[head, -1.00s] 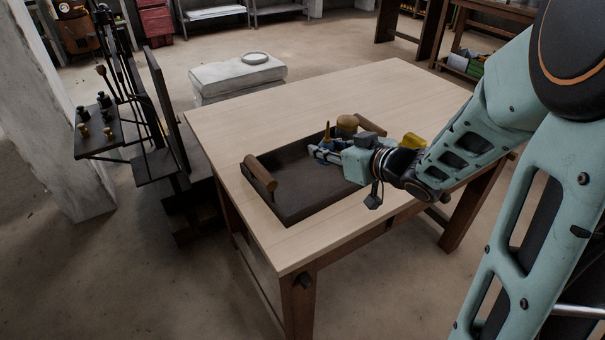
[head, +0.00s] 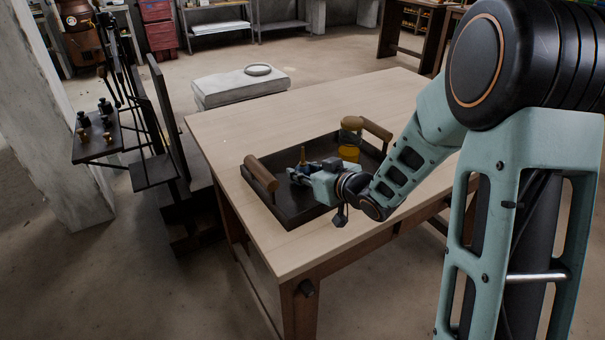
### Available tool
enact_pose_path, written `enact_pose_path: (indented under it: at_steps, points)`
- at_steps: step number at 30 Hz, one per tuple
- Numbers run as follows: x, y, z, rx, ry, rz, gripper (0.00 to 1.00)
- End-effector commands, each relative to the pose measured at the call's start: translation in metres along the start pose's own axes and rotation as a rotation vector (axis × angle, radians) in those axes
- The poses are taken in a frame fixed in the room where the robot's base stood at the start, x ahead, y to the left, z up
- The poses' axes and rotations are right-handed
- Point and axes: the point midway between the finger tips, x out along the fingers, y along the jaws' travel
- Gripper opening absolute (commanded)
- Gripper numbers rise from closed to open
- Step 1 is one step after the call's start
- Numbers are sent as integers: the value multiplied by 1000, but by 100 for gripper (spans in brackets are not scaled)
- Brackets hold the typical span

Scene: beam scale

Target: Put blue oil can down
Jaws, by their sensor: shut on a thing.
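My gripper (head: 297,177) is over the left-middle part of the dark tray on the table. It is shut on the blue oil can, whose thin brass spout (head: 303,156) points up just behind the fingers. The can's body is small and mostly hidden by the fingers. It looks upright. I cannot tell whether its base touches the tray floor. The dark tray (head: 287,213) has two wooden end handles, one at the left (head: 260,172) and one at the far right (head: 377,129).
An amber jar with a brown lid (head: 350,139) stands at the tray's far right part. The pale wooden table (head: 250,125) is bare behind the tray. A dark stand with small weights (head: 95,135) is left of the table. My arm covers the table's right side.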

Motion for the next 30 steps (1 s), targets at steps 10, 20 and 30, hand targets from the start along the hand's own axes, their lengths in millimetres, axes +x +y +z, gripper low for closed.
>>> enact_pose_path:
  at_steps: [10, 20, 30]
  points:
    - [1, 0, 2, 0, 0, -1, 36]
    - [1, 0, 2, 0, 0, -1, 44]
    - [-43, 1, -4, 0, 0, 3, 44]
